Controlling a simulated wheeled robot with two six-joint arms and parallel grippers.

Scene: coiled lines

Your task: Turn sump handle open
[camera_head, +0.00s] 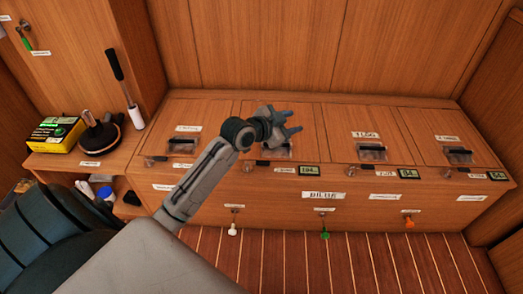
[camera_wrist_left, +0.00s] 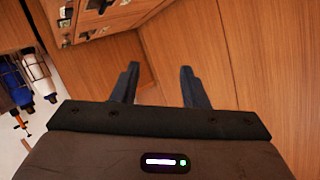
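A wooden bench front has a row of small valve-like handles along its upper edge, one at left (camera_head: 157,161) and others further right (camera_head: 362,169). Hanging pulls below are white (camera_head: 232,229), green (camera_head: 325,236) and orange (camera_head: 409,222). Their labels are too small to read surely, except one (camera_head: 324,195) that seems to say BILGE, so I cannot tell which handle is the sump one. My left gripper (camera_head: 293,122) is over the bench top, fingers apart and empty; the wrist view (camera_wrist_left: 159,75) also shows them apart. My right gripper is not in view.
Hatch lids with dark latches (camera_head: 371,152) line the bench top. Small displays (camera_head: 310,170) sit on its front edge. At left, a shelf holds a yellow-black box (camera_head: 54,134) and a round dark object (camera_head: 99,135). Striped floor (camera_head: 290,265) lies clear in front.

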